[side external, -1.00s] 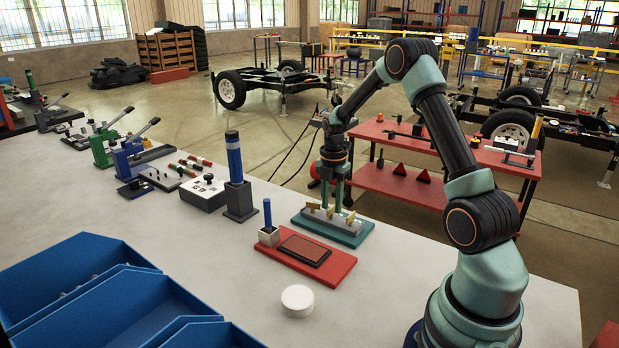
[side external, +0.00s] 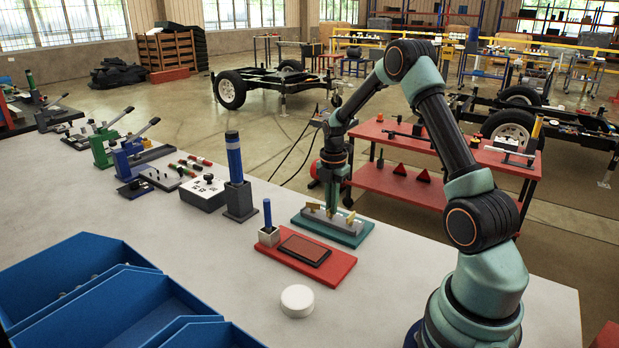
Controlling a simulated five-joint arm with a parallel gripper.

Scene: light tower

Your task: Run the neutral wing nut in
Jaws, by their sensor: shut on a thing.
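The brass wing nuts stand in a row on a grey terminal block (side external: 322,217), which sits on a teal base plate (side external: 352,237). One wing nut (side external: 312,206) shows at the left and another (side external: 350,216) at the right. My gripper (side external: 331,210) points straight down over the middle of the block, with its fingers shut on the middle wing nut. The fingers hide most of that nut. I cannot tell how far down its stud the nut sits.
A red board (side external: 332,271) with a dark-framed tray lies in front of the block. A white cup with a blue tool (side external: 267,217) and a dark holder with a blue cylinder (side external: 235,158) stand left. A white puck (side external: 297,300) and blue bins (side external: 85,270) are nearer.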

